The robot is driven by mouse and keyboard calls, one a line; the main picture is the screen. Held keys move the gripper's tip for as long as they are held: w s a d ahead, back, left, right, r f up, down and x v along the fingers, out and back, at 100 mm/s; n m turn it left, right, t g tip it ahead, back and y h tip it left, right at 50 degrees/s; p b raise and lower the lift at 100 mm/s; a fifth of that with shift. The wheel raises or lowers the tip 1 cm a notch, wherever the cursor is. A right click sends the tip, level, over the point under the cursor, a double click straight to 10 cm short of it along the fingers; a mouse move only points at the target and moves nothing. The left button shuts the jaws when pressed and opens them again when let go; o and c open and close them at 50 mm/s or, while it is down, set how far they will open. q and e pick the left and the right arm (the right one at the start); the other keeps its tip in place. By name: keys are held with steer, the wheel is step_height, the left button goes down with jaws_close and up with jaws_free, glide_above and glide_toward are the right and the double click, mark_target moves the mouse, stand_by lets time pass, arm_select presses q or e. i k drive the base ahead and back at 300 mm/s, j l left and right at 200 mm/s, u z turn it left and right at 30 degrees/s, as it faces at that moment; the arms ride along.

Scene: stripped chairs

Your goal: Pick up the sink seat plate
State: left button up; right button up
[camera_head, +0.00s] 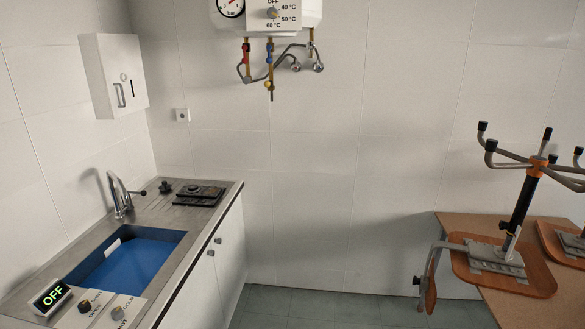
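A dark, flat plate-like part (200,193) with a raised middle lies on the far end of the sink counter (222,205), close to the wall. It looks like the sink seat plate, though its details are small. A small dark knob-like piece (165,187) is just left of it; I cannot tell if they are joined. The sink basin (130,262) is blue inside, with a small white piece at its far left edge. Neither of my grippers is in view.
A tap (120,195) stands behind the basin. A green "OFF" display (51,296) and control boxes are at the counter's near end. An upturned chair (520,200) with a wooden seat and grey plate rests on the right table (470,225). Floor (345,308) between is clear.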

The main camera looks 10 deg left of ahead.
mark_target(194, 195)
steer(key=i+l+u, duration=0.15)
steer(key=i+u, duration=0.35)
steer(key=i+l+u, duration=0.3)
steer(key=i+u, duration=0.2)
steer(key=i+l+u, duration=0.35)
steer(key=u, duration=0.15)
steer(key=i+l+u, duration=0.25)
steer(key=l+u, duration=0.25)
steer(key=l, duration=0.2)
